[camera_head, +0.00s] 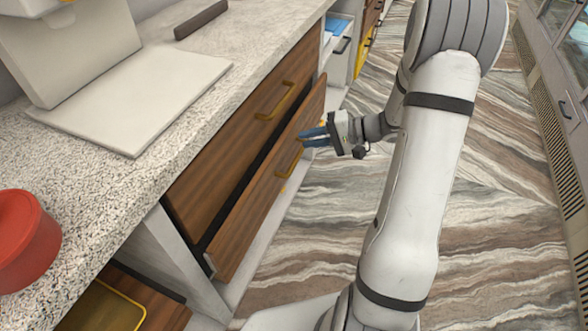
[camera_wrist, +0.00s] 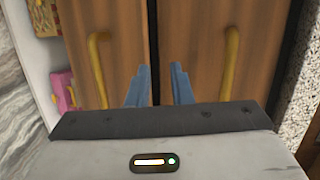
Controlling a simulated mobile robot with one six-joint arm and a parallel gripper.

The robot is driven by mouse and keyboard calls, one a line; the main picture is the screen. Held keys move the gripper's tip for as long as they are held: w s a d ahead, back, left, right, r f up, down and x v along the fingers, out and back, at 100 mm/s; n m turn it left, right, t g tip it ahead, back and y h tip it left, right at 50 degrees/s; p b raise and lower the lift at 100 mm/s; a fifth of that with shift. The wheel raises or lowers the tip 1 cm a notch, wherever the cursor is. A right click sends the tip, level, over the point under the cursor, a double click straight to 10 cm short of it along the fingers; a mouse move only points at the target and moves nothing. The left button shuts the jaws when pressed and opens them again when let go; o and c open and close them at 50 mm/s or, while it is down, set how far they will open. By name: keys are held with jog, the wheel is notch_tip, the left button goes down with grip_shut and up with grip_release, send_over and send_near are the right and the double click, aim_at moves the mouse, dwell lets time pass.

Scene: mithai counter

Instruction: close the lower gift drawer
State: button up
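The lower gift drawer (camera_head: 240,228) has a brown wood front and stands partly out from the counter, with a dark gap behind its top edge. Its brass handle (camera_head: 289,163) faces the aisle. In the wrist view the lower drawer front (camera_wrist: 122,50) is left of centre, with its handle (camera_wrist: 98,68). The upper drawer (camera_head: 225,145) looks shut; its handle (camera_wrist: 230,62) is at the right in the wrist view. My gripper (camera_head: 306,137) has blue fingers, parted and empty, near the lower drawer's upper edge. In the wrist view the fingertips (camera_wrist: 160,72) straddle the line between the fronts. Contact cannot be told.
The speckled counter top (camera_head: 185,80) holds a white box (camera_head: 75,50), a dark bar (camera_head: 201,19) and a red container (camera_head: 22,238). An open drawer with a yellow-rimmed tray (camera_head: 103,308) is at the lower left. The marbled floor (camera_head: 320,215) beside the drawers is clear.

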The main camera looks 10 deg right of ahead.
aim_at(300, 150)
jog(key=w+d+f+m+t+b, duration=0.1)
jog(key=w+d+f+t+b, duration=0.15)
jog(key=f, duration=0.35)
jog(key=w+d+f+m+t+b, duration=0.1)
jog(key=w+d+f+t+b, duration=0.15)
jog(key=f, duration=0.35)
jog(key=shift+g, duration=0.5)
jog(key=b+x, duration=0.1)
jog(key=x, duration=0.5)
jog(key=shift+w+a+f+b, duration=0.1)
jog(key=shift+a+b, duration=0.2)
jog(key=shift+a, duration=0.1)
jog(key=shift+c, duration=0.4)
grip_shut()
